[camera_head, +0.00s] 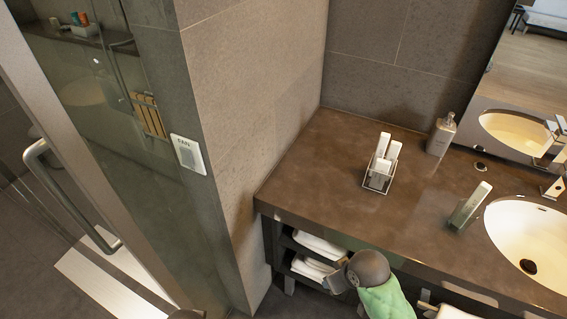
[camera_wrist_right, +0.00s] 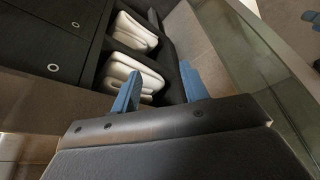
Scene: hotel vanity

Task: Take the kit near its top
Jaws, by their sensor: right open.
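Several white slim packets (camera_head: 383,158) stand in a small clear holder (camera_head: 376,184) further left; I cannot tell which of these is the kit. My right gripper (camera_head: 338,282) is below the counter's front edge, by the open shelf, away from the boxes. In the wrist view its two blue fingers (camera_wrist_right: 156,88) are apart with nothing held, pointing towards rolled white towels. My left gripper is not in view.
A soap bottle (camera_head: 440,135) stands by the back wall near the mirror. The sink (camera_head: 523,235) is at the right. White towels (camera_head: 318,246) lie on shelves under the counter (camera_head: 330,190). A glass door with a handle (camera_head: 72,195) stands at left. The counter's middle is clear.

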